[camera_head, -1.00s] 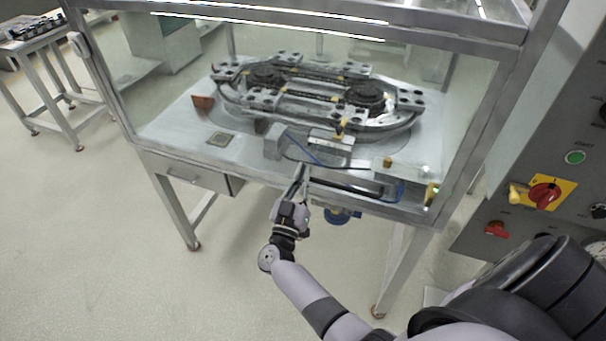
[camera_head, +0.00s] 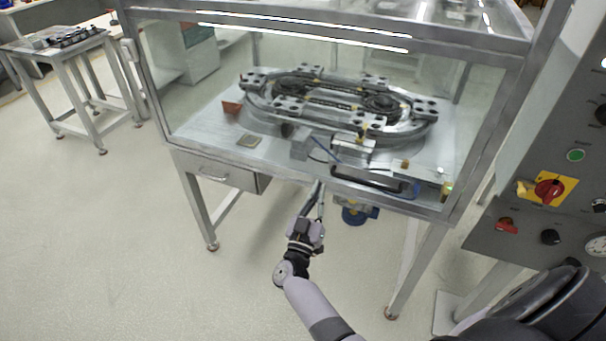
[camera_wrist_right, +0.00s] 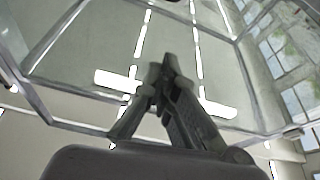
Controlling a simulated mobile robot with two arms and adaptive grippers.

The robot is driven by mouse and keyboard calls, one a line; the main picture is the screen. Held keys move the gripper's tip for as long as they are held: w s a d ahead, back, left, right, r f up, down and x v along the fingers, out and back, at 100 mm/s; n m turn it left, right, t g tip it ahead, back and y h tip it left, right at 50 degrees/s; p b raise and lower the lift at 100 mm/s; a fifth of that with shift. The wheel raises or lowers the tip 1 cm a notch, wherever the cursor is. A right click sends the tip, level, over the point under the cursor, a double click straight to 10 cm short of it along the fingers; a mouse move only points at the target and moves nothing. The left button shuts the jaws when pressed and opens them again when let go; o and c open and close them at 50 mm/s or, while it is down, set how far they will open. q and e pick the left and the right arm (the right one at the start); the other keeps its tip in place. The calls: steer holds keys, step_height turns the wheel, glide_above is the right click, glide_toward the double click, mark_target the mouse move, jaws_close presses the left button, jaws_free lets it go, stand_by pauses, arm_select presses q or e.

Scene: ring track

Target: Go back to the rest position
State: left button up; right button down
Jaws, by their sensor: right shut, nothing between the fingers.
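My right gripper (camera_head: 318,190) is in front of the glazed cabinet (camera_head: 290,180), just below its front edge. Its fingers are together with nothing between them. In the right wrist view the gripper (camera_wrist_right: 160,75) points up toward the glass and bright light strips, with its fingertips close together. My right arm comes up from the lower right in the head view. The ring track (camera_head: 335,105) stands inside the cabinet behind the glass. My left gripper does not show.
A control panel (camera_head: 545,205) with a red and yellow switch (camera_head: 549,189) stands at the right. A drawer (camera_head: 219,172) is at the cabinet's front left. A metal side table (camera_head: 62,45) stands at the far left. The floor (camera_head: 110,240) at left is clear.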

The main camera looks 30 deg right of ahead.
steer(key=s+a+f+n+t+y, duration=0.1)
steer(key=a+f+n+y, duration=0.4)
steer(key=f, duration=0.4)
steer(key=s+a+f+n+t+y, duration=0.1)
steer(key=a+f+n+y, duration=0.25)
steer(key=f+y, duration=0.5)
steer(key=s+a+f+n+g+y, duration=0.1)
steer(key=s+a+f+g, duration=0.15)
steer(key=s+f, duration=0.45)
steer(key=s+a+f+n+g+y, duration=0.1)
steer(key=s+a+f+g+y, duration=0.2)
steer(key=f, duration=0.7)
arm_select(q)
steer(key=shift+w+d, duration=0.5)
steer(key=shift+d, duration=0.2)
arm_select(e)
steer(key=s+d+f+g, duration=0.1)
steer(key=s+f+g, duration=0.2)
steer(key=s, duration=0.9)
steer(key=s+d+f+g, duration=0.2)
steer(key=s+f+g, duration=0.2)
steer(key=s+f, duration=0.3)
steer(key=s+d+f+g+h, duration=0.1)
steer(key=s+f+g, duration=0.2)
steer(key=s, duration=1.3)
steer(key=shift+s+d+f, duration=0.3)
steer(key=shift+f, duration=0.6)
